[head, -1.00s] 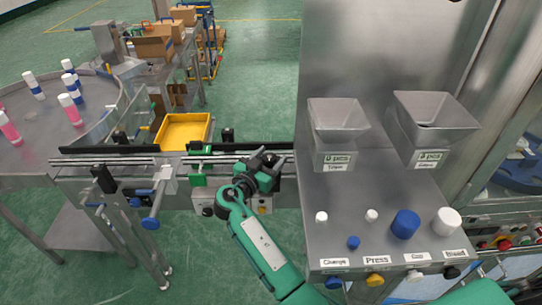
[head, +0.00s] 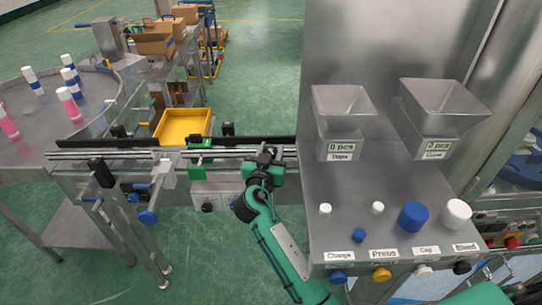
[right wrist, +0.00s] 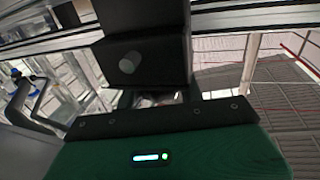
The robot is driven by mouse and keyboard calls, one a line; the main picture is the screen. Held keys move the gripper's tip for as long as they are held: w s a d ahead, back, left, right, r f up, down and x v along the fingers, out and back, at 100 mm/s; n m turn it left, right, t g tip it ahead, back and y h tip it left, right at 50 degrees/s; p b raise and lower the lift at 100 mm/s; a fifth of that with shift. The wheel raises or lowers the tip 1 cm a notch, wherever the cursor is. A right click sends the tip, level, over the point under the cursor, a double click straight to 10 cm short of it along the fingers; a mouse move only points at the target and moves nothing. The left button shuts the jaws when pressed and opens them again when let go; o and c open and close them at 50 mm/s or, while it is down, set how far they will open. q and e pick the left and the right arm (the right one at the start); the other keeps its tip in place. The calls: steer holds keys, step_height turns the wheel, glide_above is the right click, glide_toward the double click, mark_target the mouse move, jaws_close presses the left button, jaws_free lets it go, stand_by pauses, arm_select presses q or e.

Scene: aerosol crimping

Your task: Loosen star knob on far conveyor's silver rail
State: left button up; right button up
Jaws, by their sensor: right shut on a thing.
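The silver rail (head: 110,156) runs along the far conveyor, from the round table toward the steel cabinet. My right gripper (head: 265,157) is at the rail's right part, just left of the cabinet. It is shut on what appears to be the star knob, which the gripper hides in the head view. In the right wrist view, a black block with a round grey stud (right wrist: 127,62) stands in front of the gripper's green body, below the silver rail (right wrist: 255,18). The grip itself is dark there, so the knob's shape cannot be made out. My left gripper is not in view.
A green clamp (head: 200,158) sits on the rail left of my gripper. A yellow tray (head: 183,124) lies behind the conveyor. The steel cabinet (head: 335,195) with hoppers and buttons stands close on the right.

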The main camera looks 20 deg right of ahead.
steer(key=n+t+y, duration=0.1)
steer(key=y, duration=0.1)
steer(key=shift+d+r+n+y, duration=0.1)
steer(key=shift+n+y, duration=0.2)
steer(key=shift+n, duration=0.1)
steer(key=n+t+y+p, duration=0.1)
steer(key=n+y, duration=0.1)
steer(key=y, duration=0.1)
steer(key=shift+r+p, duration=0.2)
steer(key=shift+p, duration=0.2)
steer(key=n+y+p, duration=0.2)
steer(key=y, duration=0.1)
steer(key=shift+n+y+p, duration=0.3)
steer(key=shift+y+p, duration=0.1)
steer(key=n+y+p, duration=0.2)
steer(key=y, duration=0.1)
steer(key=shift+y, duration=0.3)
steer(key=shift+f+n+y+p, duration=0.15)
steer(key=shift+n+y+p, duration=0.35)
steer(key=shift+y, duration=0.1)
steer(key=o, duration=1)
steer(key=shift+w+f, duration=0.1)
steer(key=shift+a, duration=0.2)
